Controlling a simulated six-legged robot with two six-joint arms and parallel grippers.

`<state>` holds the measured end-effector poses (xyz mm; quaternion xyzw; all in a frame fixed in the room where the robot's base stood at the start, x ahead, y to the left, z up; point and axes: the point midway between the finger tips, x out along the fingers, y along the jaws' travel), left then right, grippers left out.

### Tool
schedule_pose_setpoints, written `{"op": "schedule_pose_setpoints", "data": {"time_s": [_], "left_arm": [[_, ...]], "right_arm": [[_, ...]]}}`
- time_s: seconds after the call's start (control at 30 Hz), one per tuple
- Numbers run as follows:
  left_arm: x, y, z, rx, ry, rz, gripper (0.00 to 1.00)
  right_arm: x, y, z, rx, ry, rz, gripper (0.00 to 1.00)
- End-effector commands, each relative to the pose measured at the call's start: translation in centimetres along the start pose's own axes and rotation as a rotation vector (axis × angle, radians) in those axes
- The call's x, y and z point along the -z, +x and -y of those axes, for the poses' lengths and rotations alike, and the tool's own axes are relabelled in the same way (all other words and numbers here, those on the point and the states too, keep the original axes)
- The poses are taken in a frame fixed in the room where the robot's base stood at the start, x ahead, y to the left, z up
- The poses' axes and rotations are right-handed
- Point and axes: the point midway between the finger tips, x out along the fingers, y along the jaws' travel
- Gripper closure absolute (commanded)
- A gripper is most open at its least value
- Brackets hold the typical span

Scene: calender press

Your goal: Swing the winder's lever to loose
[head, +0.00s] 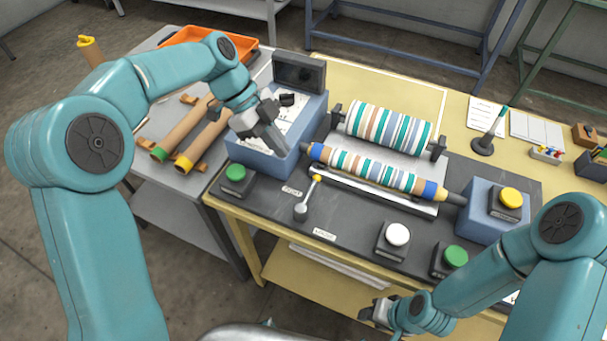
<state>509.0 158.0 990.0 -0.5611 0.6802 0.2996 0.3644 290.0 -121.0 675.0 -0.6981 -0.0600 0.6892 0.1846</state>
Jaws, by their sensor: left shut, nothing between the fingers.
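The lever (308,196) is a short metal rod with a yellow knob at its upper end. It rises from a small grey base on the dark machine plate, leaning up and slightly right. The striped roll (365,168) with blue and orange ends lies right behind the knob. My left gripper (284,150) is shut and empty, over the blue-grey box, up and left of the knob and apart from it. My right gripper (368,313) is low in front of the bench's front edge, far from the lever; its fingers are too small to judge.
A green button (235,174) stands left of the lever. A white button (397,235) and another green button (455,257) stand to the right. A second striped roll (388,127) lies behind. Small label plates (325,235) lie near the lever.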

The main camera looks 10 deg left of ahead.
Motion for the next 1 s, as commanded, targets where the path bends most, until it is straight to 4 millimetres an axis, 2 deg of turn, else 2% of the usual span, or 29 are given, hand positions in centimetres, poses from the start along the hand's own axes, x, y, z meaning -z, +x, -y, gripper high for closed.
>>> {"op": "schedule_pose_setpoints", "data": {"time_s": [0.03, 0.2, 0.4, 0.5, 0.67, 1.0], "left_arm": [[0.0, 1.2, -0.1, -0.006, 0.000, -0.001, 1.00], [0.0, 4.9, 0.1, -0.007, 0.000, -0.001, 1.00], [0.0, 8.2, 0.1, -0.005, 0.000, 0.000, 1.00], [0.0, 9.3, 0.2, -0.003, 0.001, 0.000, 1.00], [0.0, 10.0, 0.2, -0.001, 0.000, 0.000, 1.00], [-0.1, 10.1, 0.2, -0.001, 0.000, 0.001, 1.00]], "right_arm": [[0.0, 0.0, 0.0, 0.000, 0.000, 0.000, 0.57], [0.0, -0.3, 0.1, 0.000, 0.000, 0.000, 0.57], [0.0, -0.7, 0.2, 0.000, 0.000, 0.000, 0.57], [0.0, -0.8, 0.3, 0.000, 0.000, 0.000, 0.57], [0.0, -0.9, 0.3, 0.000, 0.000, 0.000, 0.57], [0.0, -0.8, 0.3, 0.000, 0.000, 0.000, 0.57]]}}
